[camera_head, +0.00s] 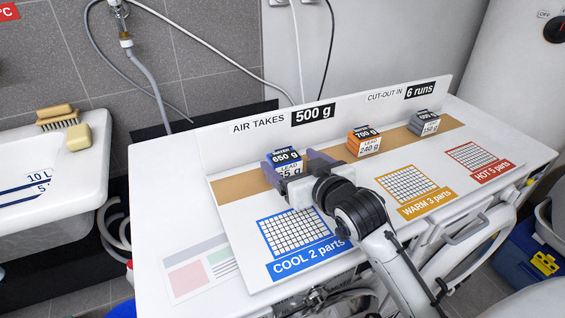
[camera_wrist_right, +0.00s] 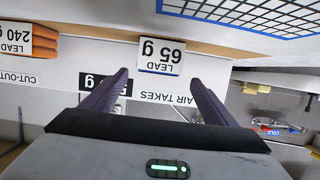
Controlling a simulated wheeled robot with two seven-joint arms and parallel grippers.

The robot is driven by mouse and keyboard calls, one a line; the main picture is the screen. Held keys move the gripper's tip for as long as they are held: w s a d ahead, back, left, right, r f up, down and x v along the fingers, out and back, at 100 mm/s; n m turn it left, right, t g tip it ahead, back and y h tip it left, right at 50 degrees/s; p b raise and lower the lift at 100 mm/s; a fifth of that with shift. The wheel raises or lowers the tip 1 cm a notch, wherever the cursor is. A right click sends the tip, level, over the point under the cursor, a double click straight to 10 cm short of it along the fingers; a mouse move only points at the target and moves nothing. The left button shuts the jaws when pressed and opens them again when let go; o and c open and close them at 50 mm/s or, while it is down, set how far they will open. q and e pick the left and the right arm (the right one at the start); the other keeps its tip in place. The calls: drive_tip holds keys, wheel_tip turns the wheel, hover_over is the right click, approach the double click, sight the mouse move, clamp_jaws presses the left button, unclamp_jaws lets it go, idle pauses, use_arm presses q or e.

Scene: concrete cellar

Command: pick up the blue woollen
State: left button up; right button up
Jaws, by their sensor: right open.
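The blue woollen piece (camera_head: 286,155) is a small block with a blue top and white labels reading 650 g and 65 g. It stands on the tan strip at the left of the board. In the right wrist view its white 65 g label (camera_wrist_right: 160,53) shows just beyond and between the finger tips. My right gripper (camera_head: 289,166) is open, with one purple finger on each side of the block. In the wrist view the open fingers (camera_wrist_right: 157,80) show gaps on both sides of it. My left gripper is not in view.
An orange block (camera_head: 363,140) and a grey block (camera_head: 424,123) stand farther right on the tan strip (camera_head: 235,184). The board has COOL, WARM (camera_head: 408,187) and HOT (camera_head: 473,156) grids. An upright panel (camera_head: 343,107) runs behind. A white sink (camera_head: 50,180) is at left.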

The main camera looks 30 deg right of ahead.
sight(287, 160)
drive_tip(key=x, duration=0.5)
drive_tip(key=shift+w+d+f, duration=0.15)
drive_tip(key=shift+f, duration=0.3)
drive_tip(key=c, duration=1.3)
